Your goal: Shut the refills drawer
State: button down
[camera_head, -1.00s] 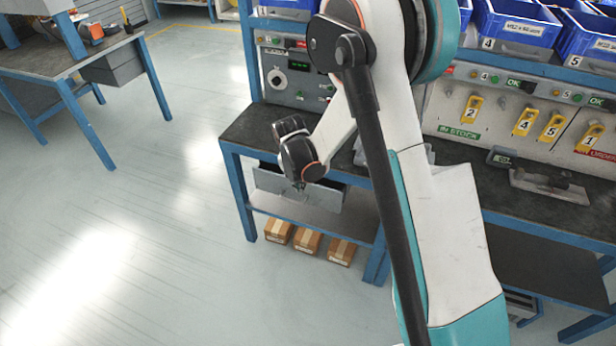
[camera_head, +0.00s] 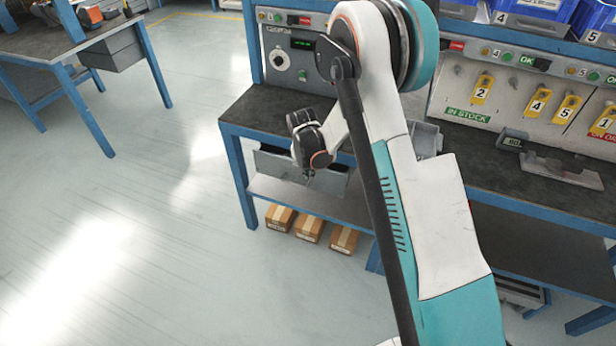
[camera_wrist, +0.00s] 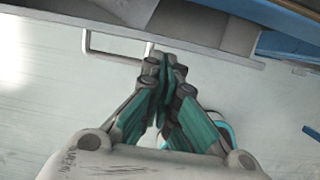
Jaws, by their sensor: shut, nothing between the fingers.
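A grey drawer (camera_head: 334,184) hangs under the left part of the bench and stands out from below the bench top; no label on it can be read. In the wrist view, its front (camera_wrist: 215,49) crosses the top with a pale bar handle (camera_wrist: 86,42), and a strip of its inside shows behind the front edge, so it is at least partly open. My gripper (camera_head: 308,176) is in front of the drawer. In the wrist view, the shut, empty fingertips (camera_wrist: 163,66) overlap the right end of the handle; I cannot tell whether they touch.
A second bench (camera_head: 60,50) stands far left. Open floor (camera_head: 130,240) lies in front. A grey holder (camera_head: 565,172) lies on the bench top at right.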

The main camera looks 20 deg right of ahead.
dwell(0.3)
jog(key=shift+w+d, duration=0.8)
jog(key=shift+w, duration=0.25)
